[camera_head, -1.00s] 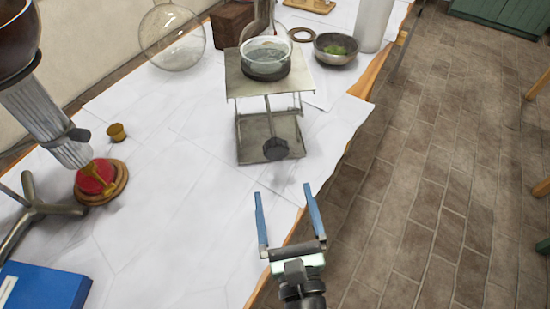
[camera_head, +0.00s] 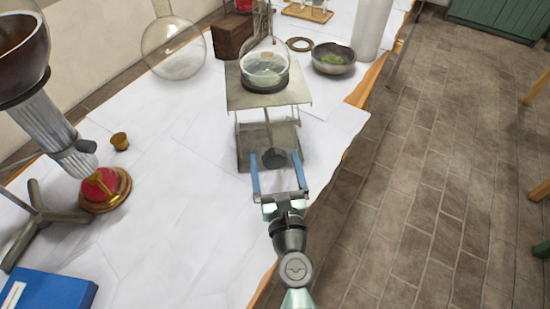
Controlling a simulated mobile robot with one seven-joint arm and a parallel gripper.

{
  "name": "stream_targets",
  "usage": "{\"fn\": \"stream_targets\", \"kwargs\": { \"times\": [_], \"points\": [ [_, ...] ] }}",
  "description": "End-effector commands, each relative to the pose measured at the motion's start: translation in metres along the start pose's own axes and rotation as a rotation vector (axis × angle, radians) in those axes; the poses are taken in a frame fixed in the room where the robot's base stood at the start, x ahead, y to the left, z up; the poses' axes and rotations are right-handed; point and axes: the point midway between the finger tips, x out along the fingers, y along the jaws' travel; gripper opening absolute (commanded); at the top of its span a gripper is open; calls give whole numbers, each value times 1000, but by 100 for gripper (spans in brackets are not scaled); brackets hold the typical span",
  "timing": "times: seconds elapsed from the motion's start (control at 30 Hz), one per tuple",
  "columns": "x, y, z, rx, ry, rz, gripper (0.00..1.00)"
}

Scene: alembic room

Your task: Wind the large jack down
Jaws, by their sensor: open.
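The large jack (camera_head: 268,97) stands raised on the paper-covered table, with its top plate well above its base (camera_head: 250,148). A round glass vessel (camera_head: 265,68) sits in a dark ring on the top plate. The jack's dark knob (camera_head: 274,158) faces me at the front of the base. My gripper (camera_head: 276,163) is open, with its two blue fingers pointing at the jack. In the picture the knob shows between the fingertips; I cannot tell whether they touch it.
A large clear flask (camera_head: 173,48) and a brown wooden block (camera_head: 233,36) stand behind left. A metal bowl with green stuff (camera_head: 334,59) is to the right of the jack. A tripod stand (camera_head: 42,215), red-topped brass piece (camera_head: 103,188) and blue book (camera_head: 45,290) are at left. The table edge is close on the right.

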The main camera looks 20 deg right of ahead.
Motion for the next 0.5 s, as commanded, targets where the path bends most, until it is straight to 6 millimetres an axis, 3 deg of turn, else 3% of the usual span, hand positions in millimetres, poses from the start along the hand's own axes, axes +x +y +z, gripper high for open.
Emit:
{"fn": "stream_targets", "kwargs": {
  "times": [0.37, 0.5],
  "points": [
    [5, 0, 0, -1, 0, 0, 96],
    [5, 0, 0, -1, 0, 0, 71]
  ]
}}
